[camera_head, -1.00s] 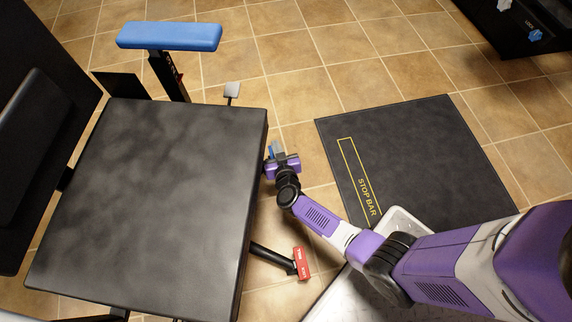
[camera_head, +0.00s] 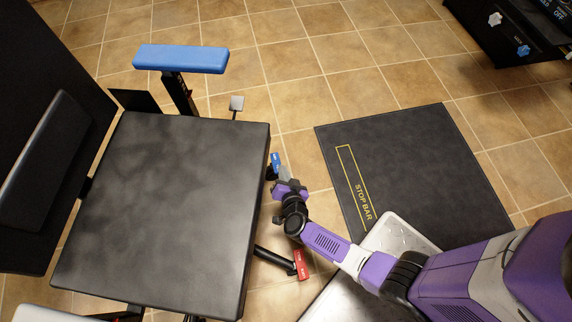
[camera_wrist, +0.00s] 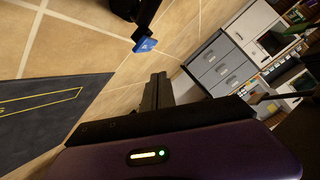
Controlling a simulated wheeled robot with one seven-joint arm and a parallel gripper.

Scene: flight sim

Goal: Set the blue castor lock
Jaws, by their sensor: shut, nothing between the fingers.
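The blue castor lock (camera_head: 275,160) is a small blue pedal low beside the right edge of the black seat, just beyond my gripper in the head view. In the wrist view the blue castor lock (camera_wrist: 145,45) sits at the end of a black leg, close to the tiled floor. My gripper (camera_head: 285,178) is shut and empty, near the blue pedal and apart from it in the wrist view. Its dark fingers (camera_wrist: 158,92) show below and right of the pedal there.
The black seat (camera_head: 165,210) is left of my arm. A red pedal (camera_head: 301,264) sits on another leg nearer me. A blue padded armrest (camera_head: 180,59) stands at the back. A dark mat (camera_head: 420,170) marked STOP BAR lies right; tiled floor between is clear.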

